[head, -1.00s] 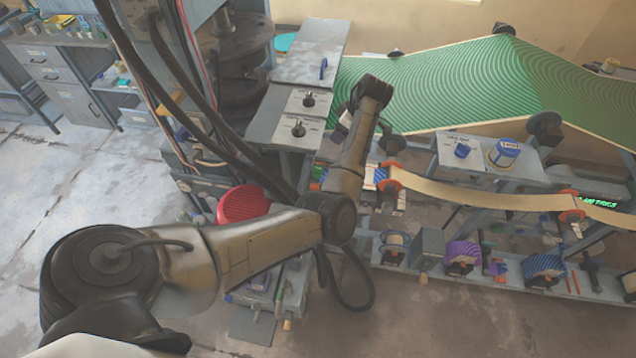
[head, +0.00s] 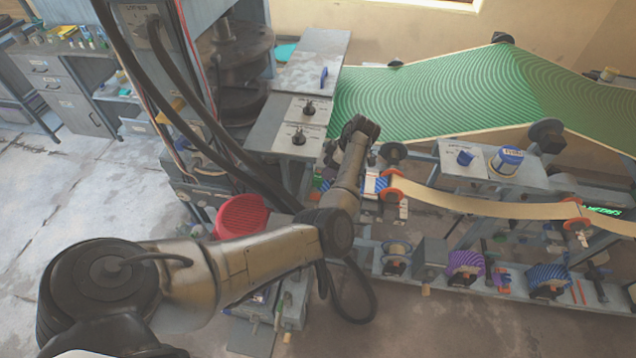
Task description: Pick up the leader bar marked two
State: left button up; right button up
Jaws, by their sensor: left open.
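I cannot make out a leader bar marked two; no such marking is legible in the head view. My left arm reaches in from the left, and its wrist is above the near left end of the press line. My left gripper (head: 331,152) is mostly hidden behind the wrist and forearm, with its jaws open. I cannot tell what lies directly under the fingers. My right gripper is out of view.
A grey panel with two black knobs (head: 303,121) stands left of the wrist. A green patterned sheet (head: 440,100) spans behind. A lower shelf holds a purple roll (head: 465,264) and a blue roll (head: 548,275). A red round pad (head: 241,214) is behind the forearm.

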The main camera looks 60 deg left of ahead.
aim_at(317, 180)
pick_arm(q)
jog(key=shift+x, duration=2.7)
jog(key=shift+a+r, duration=0.1)
jog(key=c, duration=0.7)
jog(key=shift+r, duration=0.1)
jog(key=shift+c, duration=0.2)
